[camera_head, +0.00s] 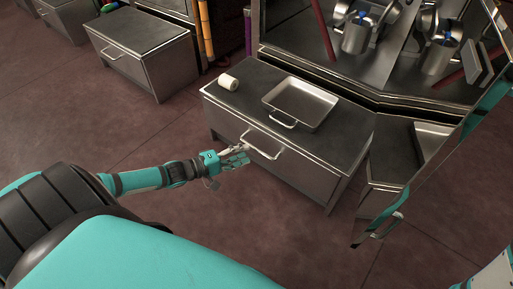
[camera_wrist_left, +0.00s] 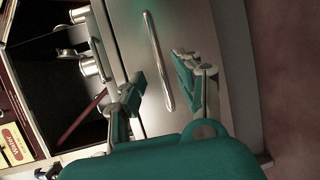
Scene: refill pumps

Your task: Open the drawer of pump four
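A low metal drawer unit (camera_head: 287,160) with a dark top stands right of centre in the head view. Its front looks shut, and no pump number is readable. A curved bar handle (camera_head: 263,146) is on the front; it also shows in the left wrist view (camera_wrist_left: 158,62). My left gripper (camera_head: 243,151) is at the left end of the handle. In the left wrist view its fingers (camera_wrist_left: 160,84) are apart, with the handle lying between them in the picture. I cannot tell whether they touch it. My right gripper is not in view.
A metal tray (camera_head: 298,91) and a pale cylinder (camera_head: 228,82) rest on the unit's top. Another drawer unit (camera_head: 143,48) stands at the upper left. Shiny metal panels and several metal cups are at the upper right. The floor before the unit is clear.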

